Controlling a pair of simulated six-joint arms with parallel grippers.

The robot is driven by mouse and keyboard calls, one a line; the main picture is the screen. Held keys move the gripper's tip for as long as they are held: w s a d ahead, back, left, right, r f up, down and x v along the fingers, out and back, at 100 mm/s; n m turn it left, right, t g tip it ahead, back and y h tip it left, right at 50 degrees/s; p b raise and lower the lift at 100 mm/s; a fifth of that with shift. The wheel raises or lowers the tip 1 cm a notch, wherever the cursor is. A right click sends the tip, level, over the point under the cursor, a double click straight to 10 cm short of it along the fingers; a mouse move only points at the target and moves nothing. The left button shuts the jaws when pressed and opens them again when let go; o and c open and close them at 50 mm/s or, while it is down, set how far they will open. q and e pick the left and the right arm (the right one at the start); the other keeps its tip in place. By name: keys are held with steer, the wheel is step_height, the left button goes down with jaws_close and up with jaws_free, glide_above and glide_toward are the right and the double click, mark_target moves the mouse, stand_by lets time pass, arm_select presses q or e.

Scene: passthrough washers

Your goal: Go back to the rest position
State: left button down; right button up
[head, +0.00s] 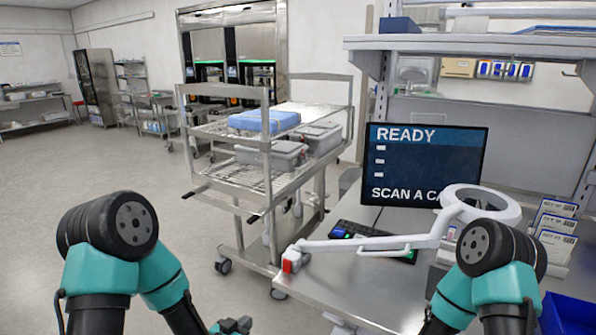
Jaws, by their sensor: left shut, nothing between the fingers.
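My left gripper (234,325) shows only in part at the bottom edge of the head view, low and left of the steel bench. It is shut with nothing in it, and it is clear of the cart and the bench. My left arm is folded at the lower left. My right arm is bent at the lower right, in front of the bench. My right gripper is out of view below the frame.
A wire cart (262,182) holds a blue-wrapped pack (264,121) and grey lidded bins (272,154). The steel bench (345,284) carries a monitor (424,160), a ring lamp (512,212) on a white arm, a keyboard and card racks (552,232). A blue bin (568,314) is at lower right. Floor at left is free.

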arm_select(q)
steer(key=s+a+f+n+g+y, duration=0.1)
steer(key=s+a+f+n+g, duration=0.2)
steer(key=s+f+g, duration=0.3)
steer(key=s+a+f+n+g+y, duration=0.1)
steer(key=s+a+f+g, duration=0.3)
steer(key=s+f, duration=0.8)
steer(key=shift+n+g+y, duration=0.4)
steer(key=shift+n+g, duration=0.5)
steer(key=shift+g, duration=0.3)
steer(key=shift+s+a, duration=0.1)
